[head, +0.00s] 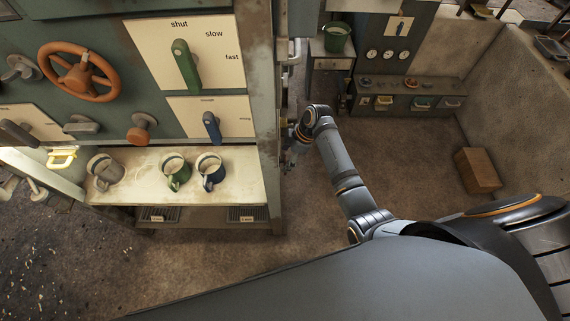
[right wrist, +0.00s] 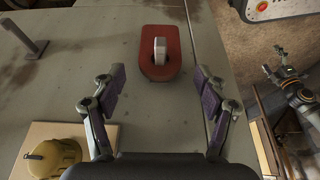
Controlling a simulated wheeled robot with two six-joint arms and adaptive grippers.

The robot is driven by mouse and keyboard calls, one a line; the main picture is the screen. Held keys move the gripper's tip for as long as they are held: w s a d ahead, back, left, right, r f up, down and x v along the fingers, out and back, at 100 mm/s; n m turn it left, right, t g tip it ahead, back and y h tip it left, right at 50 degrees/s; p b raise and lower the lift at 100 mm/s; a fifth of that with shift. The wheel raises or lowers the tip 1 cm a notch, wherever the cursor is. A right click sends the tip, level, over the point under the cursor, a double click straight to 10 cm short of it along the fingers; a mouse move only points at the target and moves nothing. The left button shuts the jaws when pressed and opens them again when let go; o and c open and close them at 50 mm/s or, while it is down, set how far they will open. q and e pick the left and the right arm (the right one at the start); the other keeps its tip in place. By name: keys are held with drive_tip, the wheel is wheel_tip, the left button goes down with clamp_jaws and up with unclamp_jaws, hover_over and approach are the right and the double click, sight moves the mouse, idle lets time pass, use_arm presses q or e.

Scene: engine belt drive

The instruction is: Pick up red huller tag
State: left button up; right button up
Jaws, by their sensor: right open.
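The red tag (right wrist: 172,65) is a flat red plate with a rounded lower end. In the right wrist view it hangs on a pale peg (right wrist: 160,50) against a worn grey-green panel. My right gripper (right wrist: 158,82) is open and empty, its purple-padded fingers apart on either side, just below the tag in that picture. The fingers do not appear to touch the tag. In the head view the right gripper (head: 291,152) is partly hidden beside the cabinet's right edge, and I cannot make out the tag there. My left gripper is not in view.
The cabinet (head: 262,60) carries levers and an orange handwheel (head: 78,73). Mugs stand on its shelf (head: 245,185). In the right wrist view a grey peg (right wrist: 30,45) and a yellow rounded part (right wrist: 52,163) lie left. Open floor (head: 400,150) lies right of the cabinet.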

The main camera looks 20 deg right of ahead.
drive_tip(key=c, duration=1)
drive_tip(key=shift+c, duration=0.2)
drive_tip(key=shift+r, duration=0.15)
